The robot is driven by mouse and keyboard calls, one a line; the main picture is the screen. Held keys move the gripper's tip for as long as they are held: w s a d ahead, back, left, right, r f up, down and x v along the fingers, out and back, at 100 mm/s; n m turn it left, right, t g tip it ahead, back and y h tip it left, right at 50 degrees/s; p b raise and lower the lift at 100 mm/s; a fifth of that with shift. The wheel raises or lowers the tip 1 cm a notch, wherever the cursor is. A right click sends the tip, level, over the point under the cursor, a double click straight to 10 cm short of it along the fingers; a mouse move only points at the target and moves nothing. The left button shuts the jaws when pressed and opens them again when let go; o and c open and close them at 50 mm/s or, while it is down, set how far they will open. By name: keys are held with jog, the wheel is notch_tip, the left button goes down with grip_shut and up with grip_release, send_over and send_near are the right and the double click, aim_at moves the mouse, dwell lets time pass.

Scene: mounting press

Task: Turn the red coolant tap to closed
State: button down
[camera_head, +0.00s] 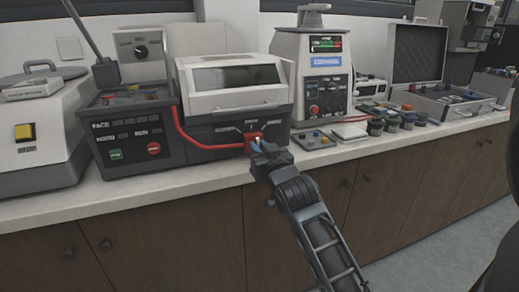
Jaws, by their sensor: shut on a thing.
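The red coolant tap (252,135) sits low on the front of the grey and white machine (234,82), at its right end. A red hose (191,141) runs to it from the left. My gripper (258,143) is at the tap, coming from the lower right, and is shut on it. The fingers hide part of the tap, so its exact angle cannot be told. Small white markings with lines show on the dark front just above the tap; they are too small to read.
A control box (130,139) with a green and a red button stands left of the machine. A taller press unit (318,70) stands to the right. Small jars (375,127) and an open case (450,102) lie farther right. The bench's front edge (204,180) is clear.

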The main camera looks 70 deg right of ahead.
jog(key=shift+n+p, duration=0.3)
jog(key=n+p, duration=0.2)
jog(key=n, duration=0.1)
jog(key=shift+w+a+r+p, duration=0.1)
jog(key=shift+r+p, duration=0.05)
jog(key=shift+p, duration=0.15)
jog(key=shift+f+n+p, duration=0.2)
jog(key=shift+n+p, duration=1.15)
jog(key=shift+n, duration=1.35)
jog(key=c, duration=1.1)
grip_release()
